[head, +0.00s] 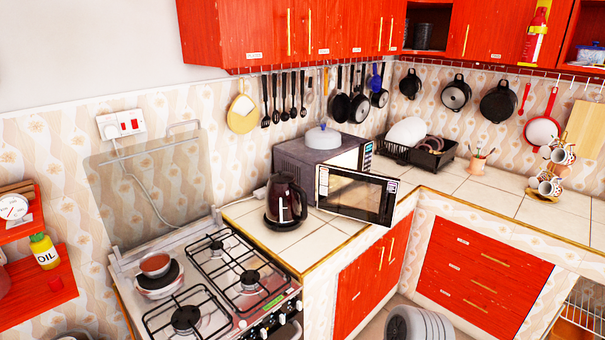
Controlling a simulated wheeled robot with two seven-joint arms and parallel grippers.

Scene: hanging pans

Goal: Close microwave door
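The microwave (298,160) stands on the tiled counter in the corner, below the hanging pans. Its door (355,195) is swung open toward the front, with a dark window in a light frame. The door's free end reaches out near the counter's front edge. A control panel (367,155) shows at the right of the microwave's front. The door covers part of the cavity. Neither of my grippers is in view.
A dark kettle (284,203) stands on the counter left of the door. A gas stove (215,285) is at the front left. A dish rack (395,150) stands right of the microwave. The counter right of the door is mostly clear. Red cabinets (300,28) hang above.

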